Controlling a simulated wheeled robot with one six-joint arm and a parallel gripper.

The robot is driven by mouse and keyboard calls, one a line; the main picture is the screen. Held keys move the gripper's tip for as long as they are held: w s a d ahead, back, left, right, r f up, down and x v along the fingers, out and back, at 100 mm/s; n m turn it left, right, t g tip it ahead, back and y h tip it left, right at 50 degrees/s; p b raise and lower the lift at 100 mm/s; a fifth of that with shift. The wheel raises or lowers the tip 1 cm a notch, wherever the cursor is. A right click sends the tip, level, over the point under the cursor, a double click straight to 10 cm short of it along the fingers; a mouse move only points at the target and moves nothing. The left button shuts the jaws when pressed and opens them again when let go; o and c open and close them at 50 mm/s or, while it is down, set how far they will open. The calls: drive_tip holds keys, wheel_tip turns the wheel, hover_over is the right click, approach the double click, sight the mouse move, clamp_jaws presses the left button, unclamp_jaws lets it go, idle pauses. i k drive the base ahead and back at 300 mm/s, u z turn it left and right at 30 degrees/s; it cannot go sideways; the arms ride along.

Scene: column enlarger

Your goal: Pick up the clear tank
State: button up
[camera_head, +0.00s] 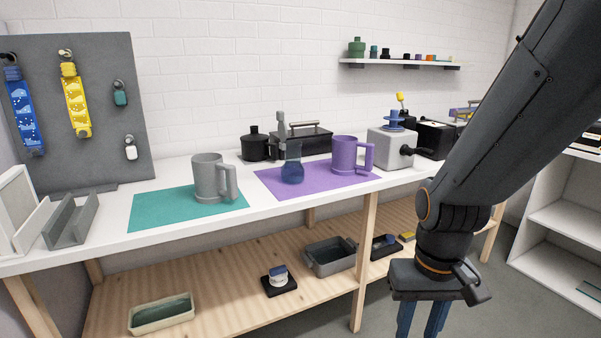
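A see-through round-bottomed vessel with dark blue contents (292,170) stands on the purple mat (330,181) on the white bench top. It is the only plainly clear vessel I see; I cannot tell for certain that it is the clear tank. A purple mug (344,155) stands to its right. My gripper (422,322) hangs at the lower right, in front of the bench and well away from the vessel. Its two blue fingers point down and run out of the picture at the bottom, so their tips are hidden.
A grey mug (207,178) stands on the teal mat (150,212). A black tank (255,145) and black case (303,142) stand behind the vessel. A grey box machine (390,149) stands right. The lower shelf (235,302) holds trays. Bare bench lies along the front edge.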

sight(292, 172)
drive_tip(key=z, duration=1.25)
drive_tip(key=i, duration=0.8)
drive_tip(key=u, duration=1.75)
